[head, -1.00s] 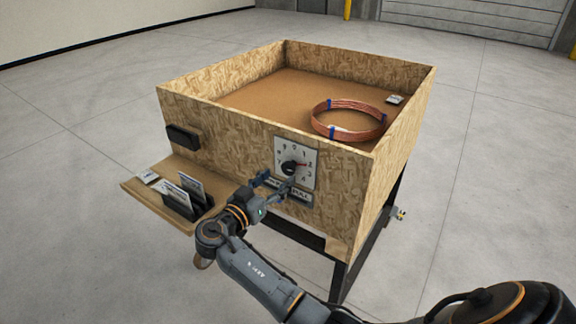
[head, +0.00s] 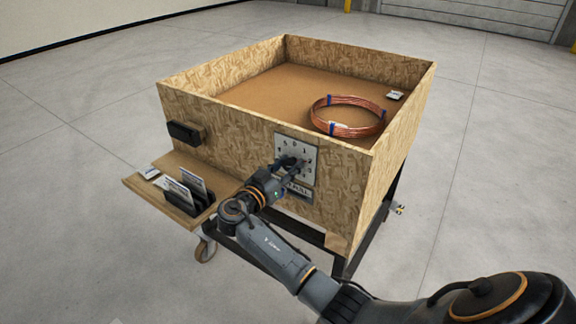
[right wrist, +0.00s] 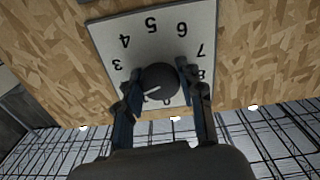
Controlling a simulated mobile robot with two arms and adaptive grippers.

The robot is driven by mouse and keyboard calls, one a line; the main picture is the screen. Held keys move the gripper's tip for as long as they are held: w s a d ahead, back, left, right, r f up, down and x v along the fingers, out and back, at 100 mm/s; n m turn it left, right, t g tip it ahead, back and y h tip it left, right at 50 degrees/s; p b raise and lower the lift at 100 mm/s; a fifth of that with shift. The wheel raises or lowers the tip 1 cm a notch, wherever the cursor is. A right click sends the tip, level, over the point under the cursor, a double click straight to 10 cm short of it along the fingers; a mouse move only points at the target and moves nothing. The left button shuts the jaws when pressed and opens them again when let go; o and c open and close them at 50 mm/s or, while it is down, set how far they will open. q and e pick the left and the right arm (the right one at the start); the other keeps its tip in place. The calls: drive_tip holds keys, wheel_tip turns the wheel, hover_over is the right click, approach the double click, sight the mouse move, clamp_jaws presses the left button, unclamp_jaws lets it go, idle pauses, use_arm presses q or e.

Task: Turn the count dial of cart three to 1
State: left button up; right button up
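The count dial is a dark round knob (right wrist: 158,82) on a white number plate (head: 308,157) on the front of the wooden cart (head: 240,131). My right gripper (head: 291,163) is at the knob, with one finger on each side of it. The right wrist view shows the fingers (right wrist: 160,84) close around the knob; I cannot tell whether both touch it. That view shows the plate upside down, with 3 to 8 readable. The knob's white line points lower left there, past 3; the figure it points at is hidden behind a finger. My left gripper is out of view.
A copper coil (head: 348,129) with blue ties and a small white card (head: 394,95) lie in the cart's tray. A side shelf (head: 140,187) holds a dark card rack (head: 184,204). A dark block (head: 186,133) juts from the front panel. The surrounding floor is clear.

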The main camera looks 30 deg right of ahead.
drive_tip(key=shift+n, duration=0.3)
drive_tip(key=shift+n+b, duration=0.5)
drive_tip(key=shift+n, duration=2.6)
drive_tip(key=o, duration=1.2)
